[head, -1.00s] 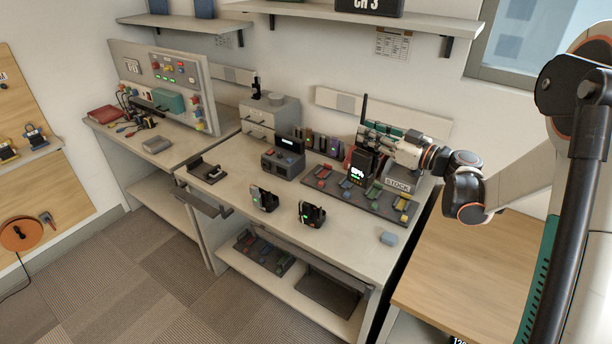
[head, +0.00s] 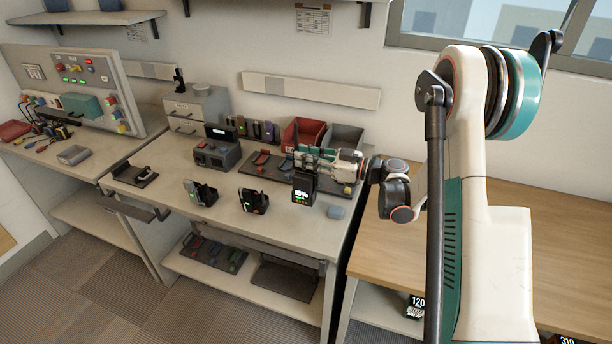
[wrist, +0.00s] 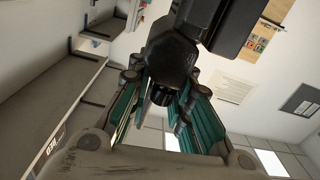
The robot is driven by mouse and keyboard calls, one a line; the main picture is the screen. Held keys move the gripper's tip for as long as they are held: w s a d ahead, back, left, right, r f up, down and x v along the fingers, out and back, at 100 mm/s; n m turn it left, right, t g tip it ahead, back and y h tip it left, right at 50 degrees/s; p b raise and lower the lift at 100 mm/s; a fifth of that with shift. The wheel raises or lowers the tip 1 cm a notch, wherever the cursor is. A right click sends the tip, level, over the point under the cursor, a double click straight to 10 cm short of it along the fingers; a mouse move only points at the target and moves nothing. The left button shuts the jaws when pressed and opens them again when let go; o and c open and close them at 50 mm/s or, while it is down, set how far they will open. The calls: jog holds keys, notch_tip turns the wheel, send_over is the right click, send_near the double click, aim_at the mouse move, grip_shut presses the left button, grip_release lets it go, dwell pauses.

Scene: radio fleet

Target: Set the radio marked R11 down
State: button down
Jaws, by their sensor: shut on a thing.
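A black radio (head: 303,190) with a lit screen hangs upright from my gripper (head: 312,158) at the right part of the grey workbench (head: 265,225), in the head view. I cannot tell whether its bottom touches the bench, and I cannot read an R11 mark on it. In the wrist view the radio's dark body (wrist: 172,58) sits between the teal-padded fingers of my gripper (wrist: 160,98). The gripper is shut on it. Two more black radios stand in chargers on the bench, one at the left (head: 201,193) and one nearer the middle (head: 253,200).
A dark tray (head: 262,172) with coloured pieces lies behind, before a red bin (head: 304,134) and a grey bin (head: 345,138). A wooden table (head: 480,262) adjoins at the right. Bare bench lies around the held radio.

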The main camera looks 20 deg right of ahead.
aim_at(307, 171)
jog(key=shift+f+b, duration=0.8)
jog(key=shift+f, duration=1.6)
jog(key=shift+f, duration=0.15)
jog(key=c, duration=1.5)
grip_release()
jog(key=shift+o, duration=0.2)
jog(key=shift+d+r, duration=0.1)
jog(key=shift+r, duration=0.1)
jog(key=p+v, duration=0.2)
jog(key=v, duration=1)
jog(key=shift+p, duration=0.35)
